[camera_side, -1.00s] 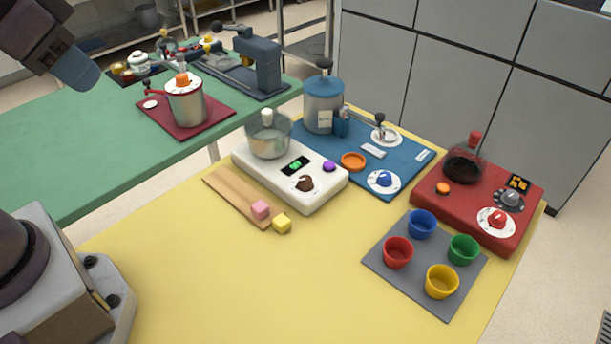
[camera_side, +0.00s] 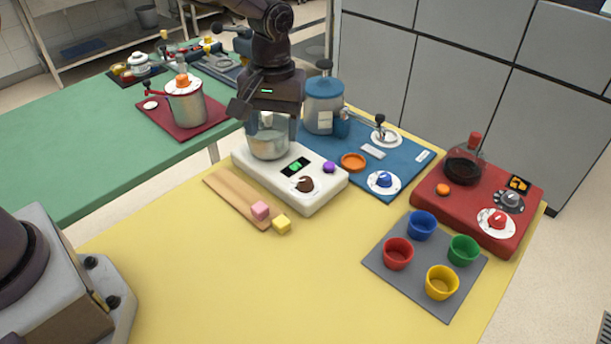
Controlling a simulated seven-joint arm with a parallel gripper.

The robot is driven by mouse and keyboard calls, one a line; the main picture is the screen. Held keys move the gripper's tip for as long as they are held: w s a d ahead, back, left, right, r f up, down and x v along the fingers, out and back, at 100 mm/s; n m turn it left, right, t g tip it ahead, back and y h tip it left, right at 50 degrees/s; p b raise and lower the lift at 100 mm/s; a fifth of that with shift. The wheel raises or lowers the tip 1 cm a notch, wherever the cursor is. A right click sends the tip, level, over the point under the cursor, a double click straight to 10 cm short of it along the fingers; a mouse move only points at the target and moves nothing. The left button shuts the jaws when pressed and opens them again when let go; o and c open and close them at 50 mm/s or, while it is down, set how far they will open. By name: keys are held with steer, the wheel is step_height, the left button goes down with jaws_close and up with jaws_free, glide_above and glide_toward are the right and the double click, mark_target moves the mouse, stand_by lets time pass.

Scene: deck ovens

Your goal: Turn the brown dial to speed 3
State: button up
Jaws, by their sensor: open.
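The brown dial (camera_side: 305,184) sits on a white scale plate at the front of the white machine (camera_side: 318,197). I cannot read its setting at this size. A small black display (camera_side: 295,166) with green lit marks is just behind it, and a purple knob (camera_side: 329,167) is to its right. My gripper (camera_side: 268,119) is open and points down at the machine's glass vessel (camera_side: 269,144), behind and to the left of the dial. It is apart from the dial and covers the vessel's upper part. I cannot tell whether the fingers touch the vessel.
A blue canister (camera_side: 324,103) stands close behind my gripper on a blue base with a blue dial (camera_side: 384,180). Right are a red machine (camera_side: 466,219) and a grey mat (camera_side: 393,278) with coloured cups. A wooden board (camera_side: 229,190) and pink and yellow cubes lie front left.

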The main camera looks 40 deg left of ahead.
mark_target(305, 179)
steer(key=w+d+f+n, duration=0.2)
steer(key=w+n, duration=0.4)
steer(key=n, duration=0.1)
steer(key=shift+t, duration=0.3)
step_height(305, 179, down, 13)
steer(key=shift+a+r, duration=0.1)
steer(key=shift+a, duration=0.05)
steer(key=shift+c, duration=0.2)
steer(key=c, duration=0.9)
